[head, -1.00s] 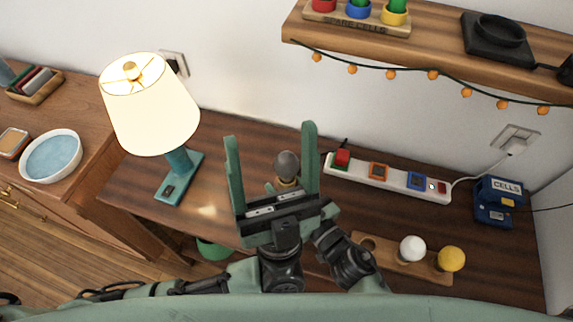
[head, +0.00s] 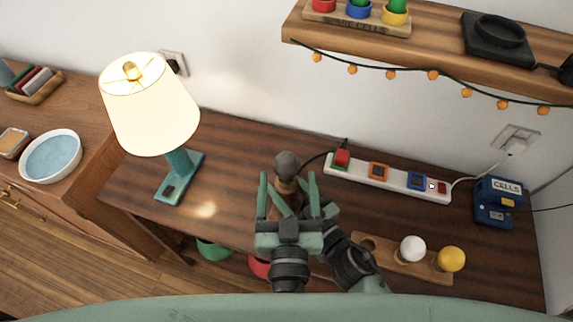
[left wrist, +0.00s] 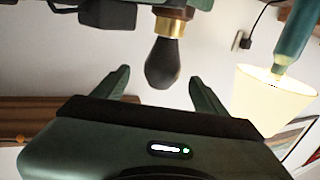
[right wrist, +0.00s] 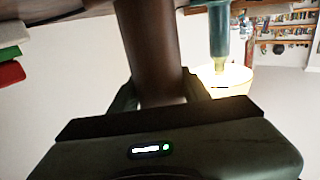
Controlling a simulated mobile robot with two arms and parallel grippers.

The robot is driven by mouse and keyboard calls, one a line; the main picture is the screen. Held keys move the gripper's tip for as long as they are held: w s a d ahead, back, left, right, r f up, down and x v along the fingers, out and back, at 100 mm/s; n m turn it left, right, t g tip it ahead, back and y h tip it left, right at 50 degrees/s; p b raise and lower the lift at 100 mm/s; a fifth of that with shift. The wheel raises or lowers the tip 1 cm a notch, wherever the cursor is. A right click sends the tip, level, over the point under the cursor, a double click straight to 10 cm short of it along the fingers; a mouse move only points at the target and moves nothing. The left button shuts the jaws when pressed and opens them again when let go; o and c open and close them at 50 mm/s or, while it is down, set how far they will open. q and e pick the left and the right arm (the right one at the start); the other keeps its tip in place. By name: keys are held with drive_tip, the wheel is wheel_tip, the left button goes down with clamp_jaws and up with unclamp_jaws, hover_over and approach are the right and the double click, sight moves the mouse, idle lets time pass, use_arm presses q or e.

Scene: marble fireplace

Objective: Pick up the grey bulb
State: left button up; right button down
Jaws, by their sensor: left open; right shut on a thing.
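The grey bulb (head: 287,164) sits upright in a brown lamp stem (head: 284,205) near the middle of the table. In the left wrist view the bulb (left wrist: 163,66) appears upside down, its brass collar (left wrist: 169,27) joined to the dark stem. My left gripper (head: 288,186) is open. The bulb's rounded end is near and partly between its fingertips, with gaps on both sides. In the right wrist view my right gripper (right wrist: 160,95) is shut on the brown stem (right wrist: 150,50). My left gripper hides much of the stem and right gripper in the head view.
A lit lamp (head: 150,105) stands left. A white power strip (head: 390,180) lies behind right. A wooden holder (head: 425,270) bears a white bulb (head: 412,248) and a yellow bulb (head: 451,259). A blue cells box (head: 497,202) stands far right, below a shelf (head: 430,50).

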sight(286, 163)
use_arm(q)
drive_tip(key=w, duration=0.5)
drive_tip(key=shift+w+a+f, duration=0.15)
drive_tip(key=shift+w+f, duration=0.15)
drive_tip(key=shift+w, duration=0.05)
drive_tip(key=shift+c, duration=0.3)
drive_tip(key=c, duration=1.4)
drive_tip(key=shift+o, duration=0.2)
wheel_tip(286, 163, up, 10)
drive_tip(key=shift+r, duration=0.1)
drive_tip(key=shift+s, duration=0.1)
use_arm(e)
drive_tip(key=c, duration=0.6)
unclamp_jaws()
